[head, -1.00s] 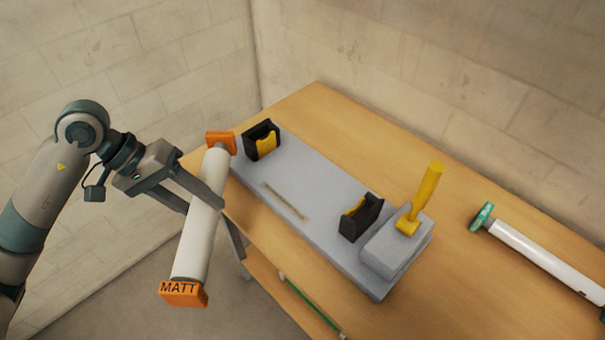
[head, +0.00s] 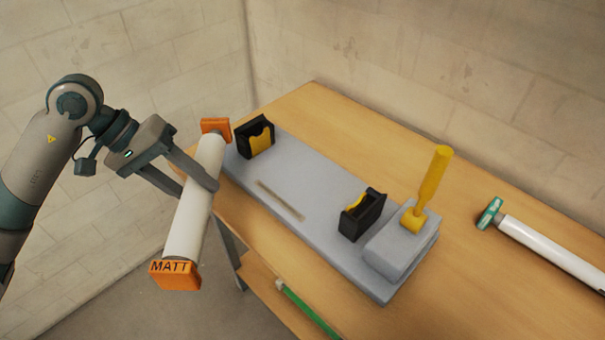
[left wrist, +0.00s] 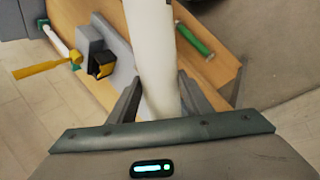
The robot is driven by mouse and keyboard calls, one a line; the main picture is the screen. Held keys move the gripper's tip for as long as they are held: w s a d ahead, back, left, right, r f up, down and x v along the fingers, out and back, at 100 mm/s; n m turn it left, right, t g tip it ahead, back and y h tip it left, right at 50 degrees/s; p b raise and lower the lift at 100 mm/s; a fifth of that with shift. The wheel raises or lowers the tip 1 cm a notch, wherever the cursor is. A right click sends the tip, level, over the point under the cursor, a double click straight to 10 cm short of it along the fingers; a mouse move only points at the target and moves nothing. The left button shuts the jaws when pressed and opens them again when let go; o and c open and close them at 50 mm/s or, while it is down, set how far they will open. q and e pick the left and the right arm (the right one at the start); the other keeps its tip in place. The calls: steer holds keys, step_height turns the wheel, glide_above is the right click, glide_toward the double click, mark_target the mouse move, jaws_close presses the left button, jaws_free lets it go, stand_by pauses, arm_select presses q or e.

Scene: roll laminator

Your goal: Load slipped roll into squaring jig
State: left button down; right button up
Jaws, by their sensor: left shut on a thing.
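The slipped roll (head: 194,203) is a white cylinder with an orange end cap (head: 216,127) at its far end and an orange cap marked MATT (head: 175,275) at its near end. My left gripper (head: 198,189) is shut around the middle of the roll. It holds the roll in the air just left of the table edge. The roll also shows between the fingers in the left wrist view (left wrist: 155,60). The squaring jig (head: 310,203) is a grey plate with two black and yellow cradles (head: 255,138) (head: 362,214) and a yellow lever (head: 432,187). Both cradles are empty. My right gripper is out of view.
A white roll with green ends (head: 550,249) lies on the wooden table (head: 470,285) right of the jig. A green roll (head: 305,309) lies on the lower shelf. A thin strip (head: 280,200) lies on the jig plate between the cradles.

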arm_select(q)
steer(key=shift+w+r, duration=0.1)
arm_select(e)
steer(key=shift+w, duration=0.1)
